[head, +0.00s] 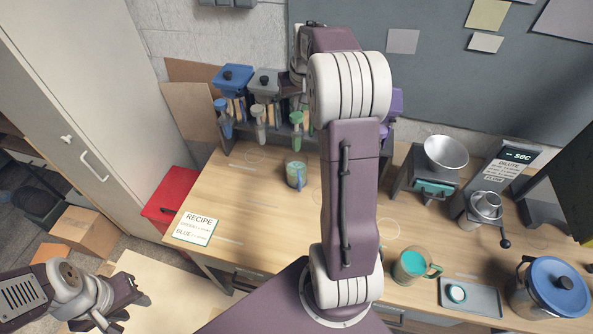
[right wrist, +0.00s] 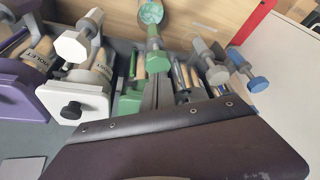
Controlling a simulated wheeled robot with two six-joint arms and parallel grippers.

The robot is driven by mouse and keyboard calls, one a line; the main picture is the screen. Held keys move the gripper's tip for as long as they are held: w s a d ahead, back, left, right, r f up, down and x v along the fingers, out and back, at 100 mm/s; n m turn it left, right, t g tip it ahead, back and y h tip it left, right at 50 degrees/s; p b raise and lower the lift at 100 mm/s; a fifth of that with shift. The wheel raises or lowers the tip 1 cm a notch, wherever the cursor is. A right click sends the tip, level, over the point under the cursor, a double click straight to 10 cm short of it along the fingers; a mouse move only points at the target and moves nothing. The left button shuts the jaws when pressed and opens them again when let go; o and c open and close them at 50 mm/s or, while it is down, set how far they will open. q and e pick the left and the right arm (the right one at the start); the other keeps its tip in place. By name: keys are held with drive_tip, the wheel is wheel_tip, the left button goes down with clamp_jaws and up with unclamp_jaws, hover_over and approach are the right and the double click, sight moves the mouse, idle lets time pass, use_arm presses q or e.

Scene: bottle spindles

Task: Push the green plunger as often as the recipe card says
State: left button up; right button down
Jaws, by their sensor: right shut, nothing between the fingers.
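The green plunger (head: 296,118) is in the rack against the wall, left of my right arm in the head view. In the right wrist view its green knob (right wrist: 155,63) is near the middle. My right gripper (right wrist: 151,88) is shut and empty, close by the green plunger; I cannot tell whether they touch. In the head view its tips are hard to make out. The recipe card (head: 195,228) lies on the table's left side with lines for green and blue; its numbers are unreadable. My left gripper (head: 124,303) is low at the left, away from the table; its jaw is unclear.
Blue (head: 221,105) and grey (head: 258,112) plungers stand left of the green one. A mug (head: 296,175) stands on the table before the rack. At the right are a metal bowl (head: 446,152), a teal-filled jug (head: 413,265), a tray (head: 485,306) and a blue-lidded pot (head: 552,287).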

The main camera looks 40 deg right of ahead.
wheel_tip(320, 180, up, 6)
drive_tip(key=p, duration=0.5)
drive_tip(key=shift+p, duration=0.3)
